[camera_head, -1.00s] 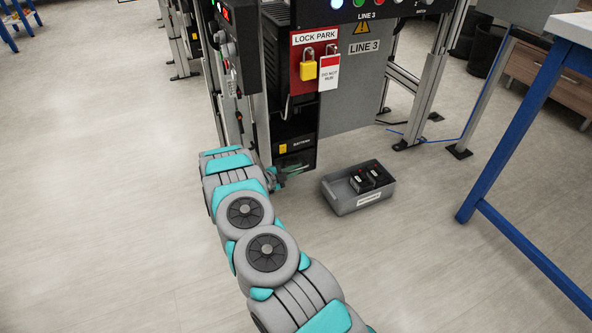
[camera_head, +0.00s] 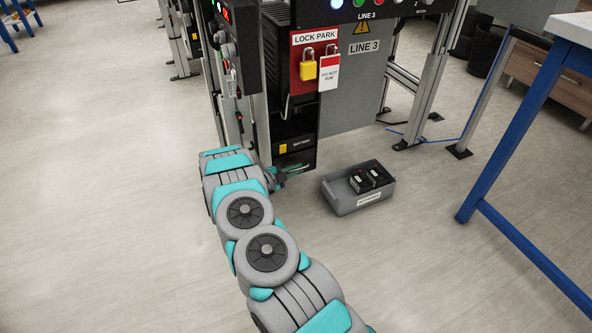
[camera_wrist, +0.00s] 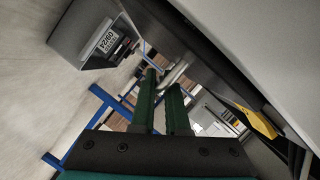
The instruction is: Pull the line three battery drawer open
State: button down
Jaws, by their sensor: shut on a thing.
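The line three battery drawer (camera_head: 298,146) is a dark front with a yellow tab and a battery label, low on the dark column of the machine. I cannot tell whether it stands out at all. My gripper (camera_head: 284,174) is at the lower front of the drawer, partly hidden by my own arm. The yellow tab (camera_wrist: 254,120) shows at the right of that view.
A grey bin (camera_head: 345,203) with dark batteries stands on the floor right of the drawer. Above is a red lock board (camera_head: 307,68) with a yellow padlock and tag. A blue-legged table (camera_head: 520,120) stands at right. The floor at left is clear.

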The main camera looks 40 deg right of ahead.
dwell(0.3)
jog(key=s+a+b, duration=0.2)
jog(key=s+b, duration=0.1)
jog(key=s, duration=0.8)
jog(key=shift+s+a, duration=0.35)
jog(key=shift+a, duration=0.05)
jog(key=c, duration=1.2)
grip_release()
jog(key=v, duration=0.7)
jog(key=shift+a, duration=0.4)
jog(key=shift+a, duration=0.15)
